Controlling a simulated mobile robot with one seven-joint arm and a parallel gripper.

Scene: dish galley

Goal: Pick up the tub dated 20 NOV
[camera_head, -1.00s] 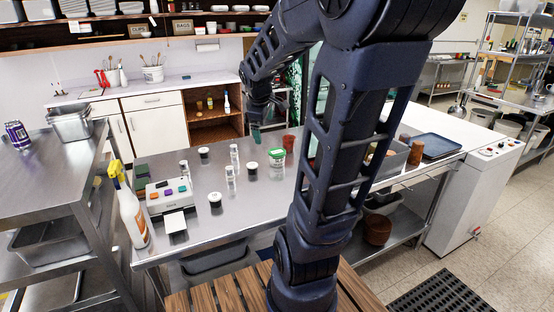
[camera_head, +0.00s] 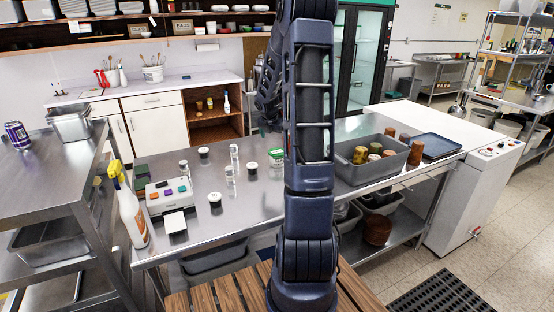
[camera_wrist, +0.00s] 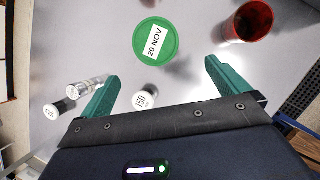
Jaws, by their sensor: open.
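The tub with a green lid (camera_wrist: 156,40) carries a white label reading 20 NOV in the wrist view. In the head view the tub (camera_head: 276,157) stands on the steel table, its right side close against the outline of my arm. My gripper (camera_wrist: 160,76) is open and empty, with green fingers spread wide. In the wrist view the tub appears beyond the fingertips, roughly centred between them and apart from both. In the head view my gripper is mostly hidden behind my arm.
A red cup (camera_wrist: 248,22) stands right of the tub. A jar marked 150 (camera_wrist: 144,99), a clear shaker (camera_wrist: 86,88) and another small jar (camera_wrist: 58,108) are near the left finger. A grey bin (camera_head: 372,172) with several cups sits on the table's right part.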

